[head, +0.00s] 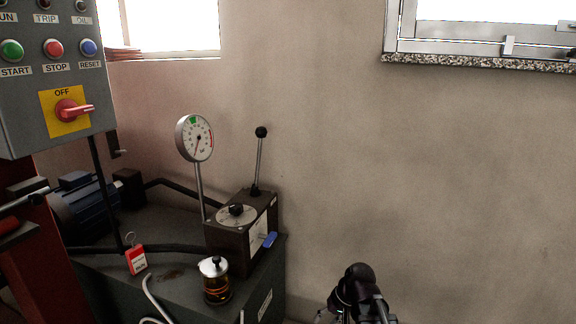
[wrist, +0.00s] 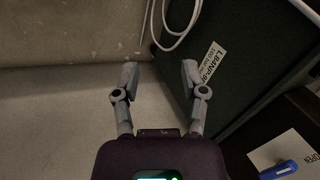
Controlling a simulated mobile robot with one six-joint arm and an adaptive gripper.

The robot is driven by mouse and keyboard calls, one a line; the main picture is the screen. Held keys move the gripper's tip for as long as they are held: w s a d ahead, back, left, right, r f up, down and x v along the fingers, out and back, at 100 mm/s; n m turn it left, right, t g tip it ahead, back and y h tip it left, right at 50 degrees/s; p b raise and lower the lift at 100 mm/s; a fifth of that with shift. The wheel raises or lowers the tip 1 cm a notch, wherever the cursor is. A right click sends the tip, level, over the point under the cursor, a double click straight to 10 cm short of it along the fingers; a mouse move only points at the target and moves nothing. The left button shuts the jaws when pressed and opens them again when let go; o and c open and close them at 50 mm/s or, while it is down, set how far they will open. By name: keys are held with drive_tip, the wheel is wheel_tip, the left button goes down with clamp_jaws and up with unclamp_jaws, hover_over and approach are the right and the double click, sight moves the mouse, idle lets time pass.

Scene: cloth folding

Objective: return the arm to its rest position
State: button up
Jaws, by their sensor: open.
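My gripper (wrist: 160,74) is open and empty in the wrist view. Its two grey fingers are spread apart, with bare floor and the side of a dark tank between and beyond them. In the head view my arm (head: 360,290) shows at the bottom, right of the tank, in front of the plain wall. The fingers cannot be made out clearly there. No cloth is in view.
A dark green tank (head: 262,290) carries a valve block (head: 228,240) with a lever (head: 259,160), a gauge (head: 195,138) and an amber-bodied filler (head: 215,285). A control panel (head: 50,75) hangs upper left. A white hose (wrist: 172,28) hangs near my fingers.

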drive_tip(key=s+d+h+p, duration=0.1)
drive_tip(key=s+d+h, duration=0.3)
drive_tip(key=s+d, duration=0.15)
wheel_tip(320, 180, up, 38)
drive_tip(key=p, duration=3.8)
drive_tip(key=shift+d+g+h, duration=0.3)
drive_tip(key=shift+d+g, duration=0.1)
drive_tip(key=shift+w+a, duration=0.1)
